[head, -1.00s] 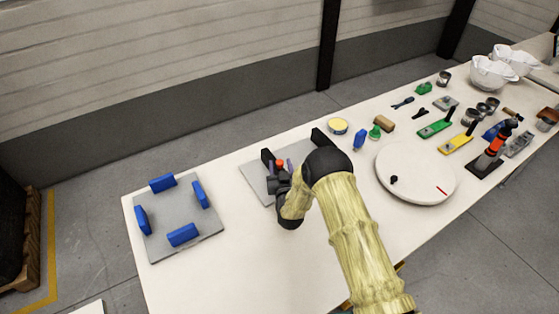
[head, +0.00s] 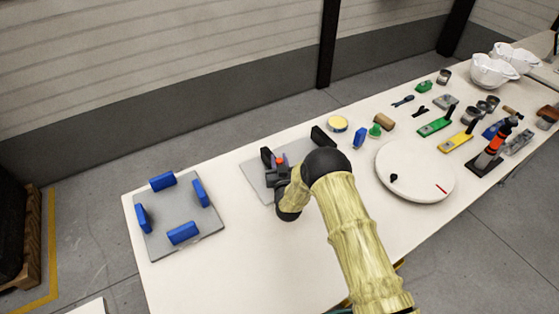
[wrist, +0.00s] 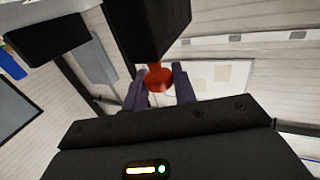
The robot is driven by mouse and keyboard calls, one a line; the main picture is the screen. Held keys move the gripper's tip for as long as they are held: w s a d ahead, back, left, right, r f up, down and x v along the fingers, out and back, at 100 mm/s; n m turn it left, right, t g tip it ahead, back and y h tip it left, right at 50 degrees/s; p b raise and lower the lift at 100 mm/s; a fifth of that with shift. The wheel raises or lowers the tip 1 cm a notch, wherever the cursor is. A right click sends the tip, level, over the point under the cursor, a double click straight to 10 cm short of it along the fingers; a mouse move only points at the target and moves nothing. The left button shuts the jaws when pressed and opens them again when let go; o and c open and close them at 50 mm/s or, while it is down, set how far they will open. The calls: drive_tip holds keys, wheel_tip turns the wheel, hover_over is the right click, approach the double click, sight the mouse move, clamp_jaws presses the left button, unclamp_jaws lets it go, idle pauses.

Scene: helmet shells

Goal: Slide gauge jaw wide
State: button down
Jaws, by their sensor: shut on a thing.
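The gauge is a grey plate (head: 257,182) on the table with two black upright jaw blocks. The left block (head: 266,156) and the right block (head: 322,136) stand apart near its back edge. A red knob (head: 280,160) is at the left block; in the wrist view the knob (wrist: 159,78) sticks out from a black block (wrist: 147,28). My gripper (wrist: 160,86) is shut on the red knob, with a dark purple finger on each side. The other black block (wrist: 60,35) stands at the upper left there. In the head view my wrist partly hides the plate.
A grey board with several blue blocks (head: 183,234) lies to the left. A white round turntable (head: 415,172) stands to the right of my arm. A yellow-topped tin (head: 338,124), a blue piece (head: 359,138) and small tools lie behind. Bare table lies between the two plates.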

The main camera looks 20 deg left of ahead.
drive_tip(key=s+a+b, duration=0.1)
drive_tip(key=s, duration=0.1)
drive_tip(key=s+a+b, duration=0.1)
drive_tip(key=s+a, duration=0.1)
drive_tip(key=shift+a, duration=0.25)
drive_tip(key=shift+s, duration=0.1)
drive_tip(key=c, duration=1.2)
unclamp_jaws()
drive_tip(key=shift+s+a, duration=0.1)
drive_tip(key=b+v, duration=0.3)
drive_tip(key=v, duration=1.4)
drive_tip(key=shift+s+b, duration=0.1)
drive_tip(key=shift+b, duration=0.2)
